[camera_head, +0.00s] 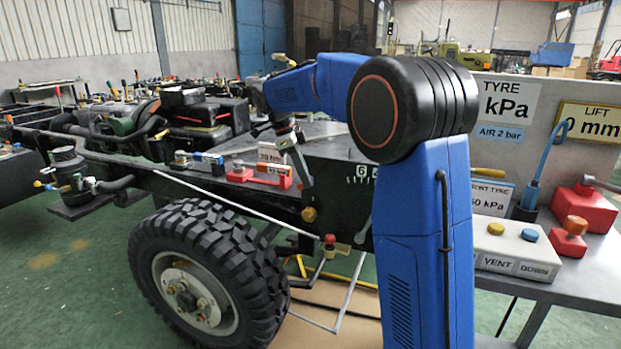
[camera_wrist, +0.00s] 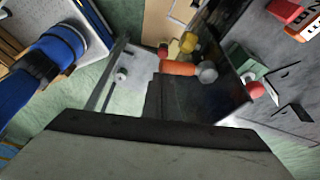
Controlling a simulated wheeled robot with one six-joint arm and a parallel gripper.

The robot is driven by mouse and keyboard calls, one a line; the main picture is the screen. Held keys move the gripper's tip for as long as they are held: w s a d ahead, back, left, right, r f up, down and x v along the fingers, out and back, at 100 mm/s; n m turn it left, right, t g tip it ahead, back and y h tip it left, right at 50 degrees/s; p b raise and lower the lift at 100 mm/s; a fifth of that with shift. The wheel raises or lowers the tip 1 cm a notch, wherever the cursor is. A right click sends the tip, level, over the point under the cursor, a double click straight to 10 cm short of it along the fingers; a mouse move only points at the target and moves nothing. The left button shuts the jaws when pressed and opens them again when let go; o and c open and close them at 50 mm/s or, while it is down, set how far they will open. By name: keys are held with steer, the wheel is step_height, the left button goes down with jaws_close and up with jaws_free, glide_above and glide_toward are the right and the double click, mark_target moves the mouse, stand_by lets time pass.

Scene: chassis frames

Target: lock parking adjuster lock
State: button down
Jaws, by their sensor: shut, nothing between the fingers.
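I cannot tell for certain which part is the parking adjuster lock. In the head view a red-topped brass fitting (camera_head: 330,245) sits low beside the wheel, and a brass knob (camera_head: 309,214) sits on the dark chassis side above it. My gripper (camera_head: 306,182) points down in front of the chassis side, above the brass knob, shut and empty. In the wrist view an orange cylinder (camera_wrist: 179,68) with a grey round end (camera_wrist: 207,72) lies ahead, close to a yellow knob (camera_wrist: 187,44) and a red knob (camera_wrist: 163,51). The dark gripper body hides the lower part of that view.
A big tyre (camera_head: 205,275) stands below the chassis rail. Red and blue labelled blocks (camera_head: 272,174) lie on top of the rail. A bench at right carries a white VENT/DOWN button box (camera_head: 518,250) and red blocks (camera_head: 583,208). Thin rods run near the wheel.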

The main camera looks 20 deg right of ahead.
steer(key=shift+w+a, duration=0.25)
steer(key=shift+a, duration=0.15)
stand_by(0.4)
steer(key=shift+r, duration=0.1)
